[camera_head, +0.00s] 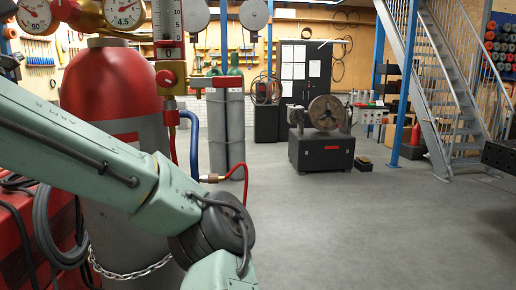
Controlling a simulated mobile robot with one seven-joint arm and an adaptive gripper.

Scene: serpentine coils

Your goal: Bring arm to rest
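My arm (110,165), pale green with a dark joint at its elbow, reaches in from the left and bends down out of the bottom edge. My gripper is not in the picture, so its state does not show. Nothing held shows.
A red-topped gas cylinder (112,82) with gauges (124,12) stands close behind my arm, a chain (130,274) around it. A red hose (244,185) hangs near my elbow. A black machine (321,150) and metal stairs (450,90) stand farther back. The grey floor (365,225) is clear.

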